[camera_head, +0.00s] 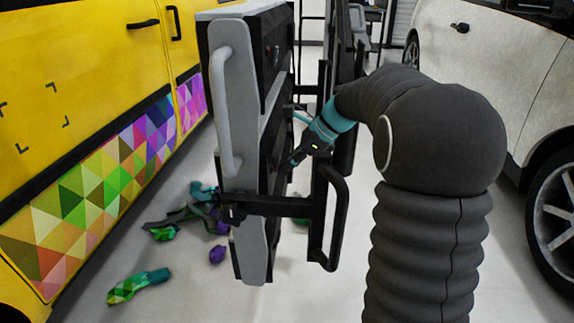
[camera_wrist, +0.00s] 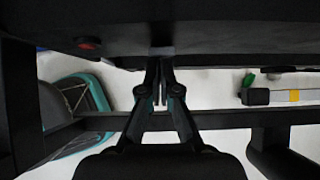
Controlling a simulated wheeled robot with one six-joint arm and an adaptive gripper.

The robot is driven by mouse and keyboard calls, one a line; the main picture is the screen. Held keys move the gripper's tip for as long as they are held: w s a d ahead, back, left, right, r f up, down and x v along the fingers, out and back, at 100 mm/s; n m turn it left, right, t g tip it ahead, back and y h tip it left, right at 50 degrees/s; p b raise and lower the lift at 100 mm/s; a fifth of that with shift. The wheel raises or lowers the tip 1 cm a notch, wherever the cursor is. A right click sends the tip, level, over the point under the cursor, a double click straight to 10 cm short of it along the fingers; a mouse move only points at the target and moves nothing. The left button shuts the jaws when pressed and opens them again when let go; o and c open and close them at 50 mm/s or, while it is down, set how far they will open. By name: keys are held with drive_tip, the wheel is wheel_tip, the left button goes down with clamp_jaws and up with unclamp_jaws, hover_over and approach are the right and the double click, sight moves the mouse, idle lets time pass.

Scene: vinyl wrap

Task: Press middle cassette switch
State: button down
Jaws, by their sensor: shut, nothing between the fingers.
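A tall rack of black cassettes (camera_head: 270,145) with a grey side panel stands left of centre in the head view. My gripper (camera_head: 291,161) is at the rack's right-hand face, at about mid height. In the wrist view my gripper (camera_wrist: 160,72) is shut and empty, with its fingertips close to the underside edge of a black cassette (camera_wrist: 215,30). A small grey block (camera_wrist: 161,50) shows just beyond the tips; I cannot tell whether it is the switch or whether they touch. A red button (camera_wrist: 88,43) shows on the cassette at the left.
A black handle frame (camera_head: 336,215) juts from the rack below my gripper. A dark bar (camera_wrist: 230,119) crosses behind the fingers in the wrist view. A yellow van (camera_head: 95,75) stands left and a white car (camera_head: 490,55) right. Colourful vinyl scraps (camera_head: 138,286) lie on the floor.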

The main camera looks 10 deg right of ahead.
drive_tip(key=shift+r+p, duration=0.85)
drive_tip(key=shift+d, duration=0.1)
drive_tip(key=d+f+p+v, duration=0.1)
drive_tip(key=p+v, duration=0.2)
drive_tip(key=v, duration=1)
drive_tip(key=shift+s+d+f, duration=0.2)
drive_tip(key=shift+s+f, duration=0.05)
drive_tip(key=shift+s, duration=0.1)
